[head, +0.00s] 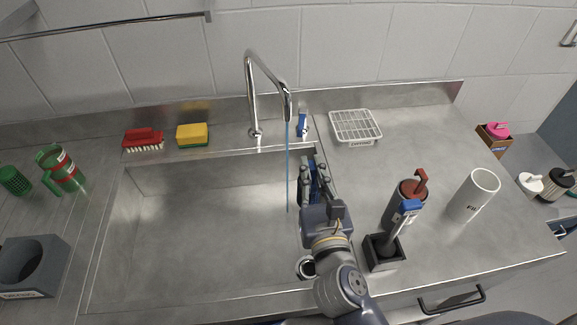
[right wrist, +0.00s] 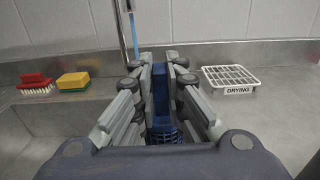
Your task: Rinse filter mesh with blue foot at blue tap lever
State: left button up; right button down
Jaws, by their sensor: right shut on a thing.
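My right gripper (head: 314,165) is over the right part of the steel sink (head: 210,215), shut on the filter mesh with blue foot (right wrist: 160,92). Its blue part shows between the fingers in the right wrist view, with dark blue mesh behind; the fingers hide much of it. The curved tap (head: 252,85) stands at the back of the sink. A thin blue stream (head: 287,165) falls from its spout, just left of the gripper and apart from it in the head view. The blue tap lever (head: 303,123) stands right of the spout. My left gripper is out of view.
A red brush (head: 144,138) and a yellow sponge (head: 192,134) lie on the back ledge. A white drying rack (head: 356,125) stands at the right. A dark holder with a blue-topped brush (head: 384,252), a red-topped cylinder (head: 404,190) and a white tube (head: 475,192) stand right of my arm.

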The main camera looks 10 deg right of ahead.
jog(key=shift+s+d+r+p, duration=0.15)
jog(key=shift+s+r+p, duration=0.2)
jog(key=shift+r+p, duration=0.1)
pick_arm(q)
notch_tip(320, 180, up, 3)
jog(key=shift+p, duration=1.05)
pick_arm(e)
jog(key=s+r, duration=0.1)
jog(key=s+d+r, duration=0.2)
jog(key=s, duration=0.1)
jog(key=shift+r, duration=0.1)
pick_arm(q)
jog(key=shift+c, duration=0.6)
pick_arm(e)
jog(key=shift+w, duration=0.1)
